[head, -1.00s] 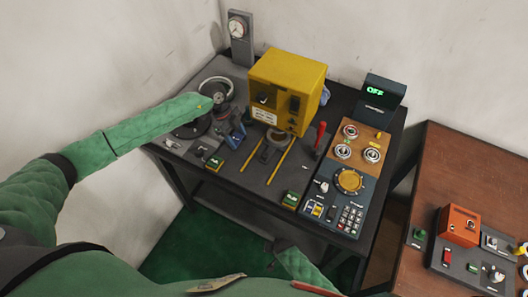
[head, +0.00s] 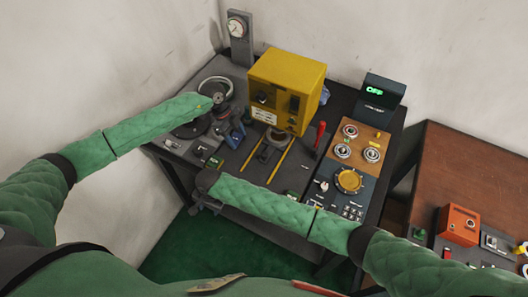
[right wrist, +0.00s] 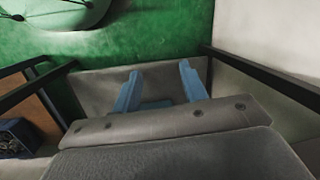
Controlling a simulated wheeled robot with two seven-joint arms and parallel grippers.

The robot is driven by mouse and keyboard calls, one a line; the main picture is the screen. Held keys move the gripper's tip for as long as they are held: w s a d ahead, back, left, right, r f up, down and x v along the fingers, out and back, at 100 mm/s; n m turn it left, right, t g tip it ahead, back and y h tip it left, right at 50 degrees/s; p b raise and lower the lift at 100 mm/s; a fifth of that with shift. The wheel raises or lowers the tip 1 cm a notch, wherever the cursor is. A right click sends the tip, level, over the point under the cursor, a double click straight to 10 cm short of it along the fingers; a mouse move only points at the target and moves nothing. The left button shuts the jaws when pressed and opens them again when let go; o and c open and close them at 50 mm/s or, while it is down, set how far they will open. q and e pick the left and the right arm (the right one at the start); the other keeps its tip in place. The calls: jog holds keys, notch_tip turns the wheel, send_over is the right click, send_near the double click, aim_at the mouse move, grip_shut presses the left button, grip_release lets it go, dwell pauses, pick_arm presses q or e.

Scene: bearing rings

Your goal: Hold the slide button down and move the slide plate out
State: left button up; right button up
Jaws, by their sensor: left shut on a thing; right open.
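In the head view, the slide plate (head: 267,151) appears to be the grey piece between two yellow rails, at the foot of a yellow machine (head: 287,85). A small green button (head: 215,162) sits left of the rails; I cannot tell whether it is the slide button. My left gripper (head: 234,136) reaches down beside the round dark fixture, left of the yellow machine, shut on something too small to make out. My right gripper (head: 199,207) is at the table's front edge, below the green button. In the right wrist view its blue fingers (right wrist: 160,88) are spread and empty.
A red-handled lever (head: 319,137) stands right of the rails. A brown side table (head: 455,165) is at right. My right forearm covers the table's front edge.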

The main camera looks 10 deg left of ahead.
notch_tip(320, 180, up, 13)
jog(key=w+n+h, duration=0.1)
jog(key=w+h, duration=0.1)
jog(key=m+t, duration=0.1)
send_near(264, 155)
notch_tip(264, 155, down, 9)
jog(key=shift+d, duration=0.1)
jog(key=shift+c, duration=0.2)
grip_shut()
